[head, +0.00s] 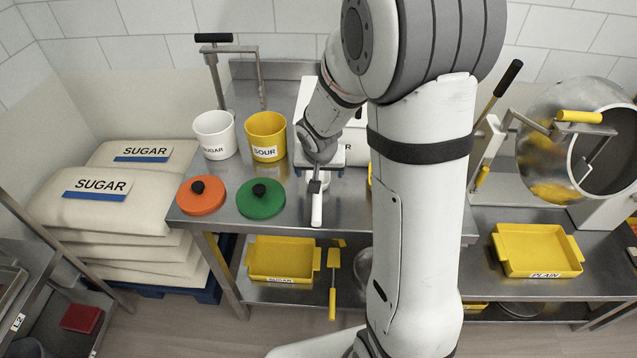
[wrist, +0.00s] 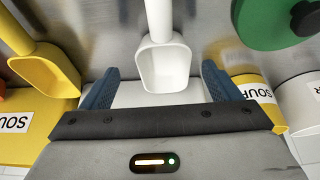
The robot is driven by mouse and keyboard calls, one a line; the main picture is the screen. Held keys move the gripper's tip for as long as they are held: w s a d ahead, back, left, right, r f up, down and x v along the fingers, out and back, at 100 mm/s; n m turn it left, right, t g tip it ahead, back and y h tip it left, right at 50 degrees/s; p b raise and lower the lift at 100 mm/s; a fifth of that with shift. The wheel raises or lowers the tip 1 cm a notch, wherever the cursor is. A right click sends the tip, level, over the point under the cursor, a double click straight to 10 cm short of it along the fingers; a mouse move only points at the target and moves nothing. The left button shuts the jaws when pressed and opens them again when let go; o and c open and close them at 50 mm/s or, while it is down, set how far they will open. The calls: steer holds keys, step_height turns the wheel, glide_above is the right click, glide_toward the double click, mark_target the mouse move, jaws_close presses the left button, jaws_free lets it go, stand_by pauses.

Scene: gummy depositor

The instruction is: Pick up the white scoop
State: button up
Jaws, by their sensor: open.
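The white scoop (wrist: 163,65) lies on the steel table, its bowl near my gripper and its handle pointing away, up out of the wrist view. In the head view its handle (head: 317,208) shows near the table's front edge, and my wrist hides much of the bowl. My gripper (wrist: 166,88) is open, with one blue finger on each side of the bowl. Neither finger visibly touches it. Fingertips are hard to make out in the head view.
A yellow scoop (wrist: 45,70) lies close beside the gripper. Green (head: 261,198) and orange (head: 201,195) lids lie left of the scoop. Yellow SOUR (head: 266,134) and white SUGAR (head: 214,133) tubs stand behind them. A tilted drum (head: 560,130) is at the right.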

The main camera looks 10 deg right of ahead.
steer(key=x, duration=0.4)
steer(key=shift+s+a+f+b, duration=0.1)
steer(key=shift+a+f+b, duration=0.05)
steer(key=shift+a+b, duration=0.15)
steer(key=shift+c, duration=0.3)
steer(key=c, duration=1)
step_height(320, 180, up, 18)
steer(key=p, duration=0.1)
